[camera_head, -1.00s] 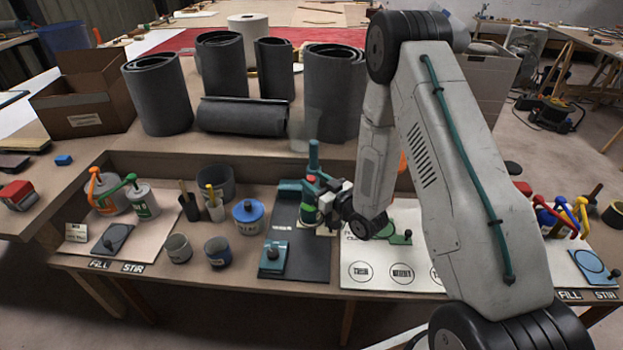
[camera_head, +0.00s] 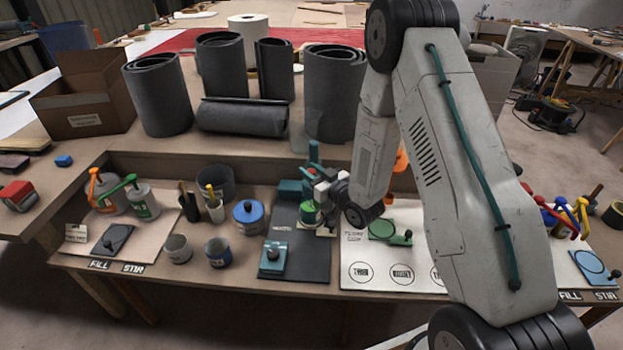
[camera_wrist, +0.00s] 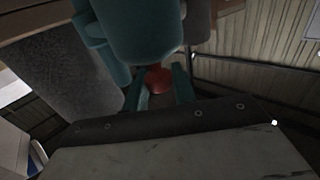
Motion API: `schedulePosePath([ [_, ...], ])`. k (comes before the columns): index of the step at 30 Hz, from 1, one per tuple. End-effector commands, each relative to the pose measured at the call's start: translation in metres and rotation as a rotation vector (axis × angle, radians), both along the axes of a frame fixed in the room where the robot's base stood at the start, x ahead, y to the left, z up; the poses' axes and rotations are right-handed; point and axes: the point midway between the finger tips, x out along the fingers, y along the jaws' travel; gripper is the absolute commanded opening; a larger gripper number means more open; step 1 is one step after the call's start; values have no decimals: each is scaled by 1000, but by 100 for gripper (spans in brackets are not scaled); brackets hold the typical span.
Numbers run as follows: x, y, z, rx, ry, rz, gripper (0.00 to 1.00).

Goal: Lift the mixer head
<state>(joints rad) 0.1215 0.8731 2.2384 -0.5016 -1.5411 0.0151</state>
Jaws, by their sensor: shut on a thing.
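The teal mixer (camera_head: 289,189) stands on a dark base on the bench, with its upright column (camera_head: 314,153) behind my gripper. My gripper (camera_head: 318,192) is at the right side of the mixer head, and my wrist hides part of it. In the wrist view the teal mixer head (camera_wrist: 140,30) fills the top middle. A red knob (camera_wrist: 157,77) sits between the two teal fingers of my gripper (camera_wrist: 162,88), which are shut on it. A green round part (camera_head: 309,214) shows below the gripper. How far the head is tilted is unclear.
A blue-lidded can (camera_head: 249,218) and small grey cups (camera_head: 178,248) stand left of the mixer. A white sheet with printed circles (camera_head: 385,290) lies to the right. Dark rolls (camera_head: 335,95) stand behind on the raised shelf. A teal block (camera_head: 272,258) sits at the base's front.

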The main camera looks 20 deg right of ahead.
Motion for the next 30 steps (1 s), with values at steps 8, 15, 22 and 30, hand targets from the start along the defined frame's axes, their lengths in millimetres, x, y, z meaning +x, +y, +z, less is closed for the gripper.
schedulePosePath([
  [8, 1, -1, 63, 0, -10, -1, 0],
  [15, 1, -1, 82, 1, -7, -2, 0],
  [22, 1, -1, 83, 1, -11, -2, 0],
  [30, 1, 0, 82, 1, -8, -1, 46],
])
